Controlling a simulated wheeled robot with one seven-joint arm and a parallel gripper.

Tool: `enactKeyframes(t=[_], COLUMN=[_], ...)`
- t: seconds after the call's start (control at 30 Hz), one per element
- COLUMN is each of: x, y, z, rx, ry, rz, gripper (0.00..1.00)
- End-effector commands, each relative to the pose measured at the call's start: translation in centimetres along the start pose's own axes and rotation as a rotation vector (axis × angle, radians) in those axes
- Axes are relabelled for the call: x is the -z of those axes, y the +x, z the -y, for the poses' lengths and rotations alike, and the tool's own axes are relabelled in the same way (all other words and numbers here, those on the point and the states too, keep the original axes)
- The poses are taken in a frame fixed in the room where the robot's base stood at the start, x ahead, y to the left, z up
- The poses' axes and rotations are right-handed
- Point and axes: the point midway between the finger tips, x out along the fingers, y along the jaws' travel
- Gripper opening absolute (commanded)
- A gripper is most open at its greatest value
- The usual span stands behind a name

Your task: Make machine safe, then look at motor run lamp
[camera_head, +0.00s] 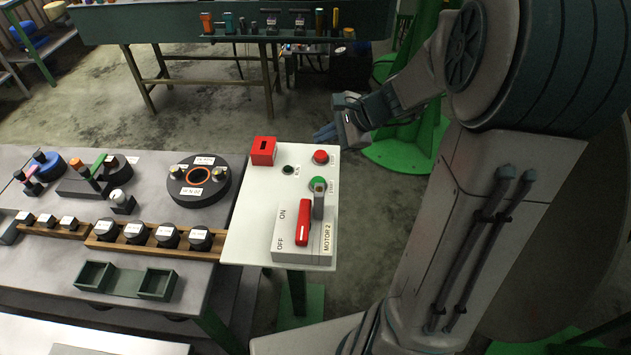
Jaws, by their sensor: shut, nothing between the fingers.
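The white motor panel (255,213) stands at the right end of the workbench. It carries a red stop button (320,157), a green start button (317,183) and a small dark lamp (288,170) labelled RUN, which shows no glow. A red switch handle (303,222) sits on a box marked ON, OFF and MOTOR 2; which position it is in I cannot tell for sure. A grey lever-like piece (318,207) stands beside it, just below the start button. My gripper (324,133) is shut and empty, beyond the panel's far right corner, apart from the controls.
A red slotted box (262,151) sits at the panel's far left corner. The workbench to the left holds a black round fixture (200,181), a wooden rack (150,241) of black knobs and a green tray (126,281). A green table (230,22) stands behind, with open floor between.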

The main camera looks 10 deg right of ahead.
Motion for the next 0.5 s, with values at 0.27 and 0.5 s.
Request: enactKeyframes(t=[0.27, 0.5], x=[1.8, 1.7], y=[2.3, 2.3], z=[-1.7, -1.7], rx=[0.000, 0.000], ry=[0.000, 0.000], rz=[-0.001, 0.000], gripper=[0.00, 0.00])
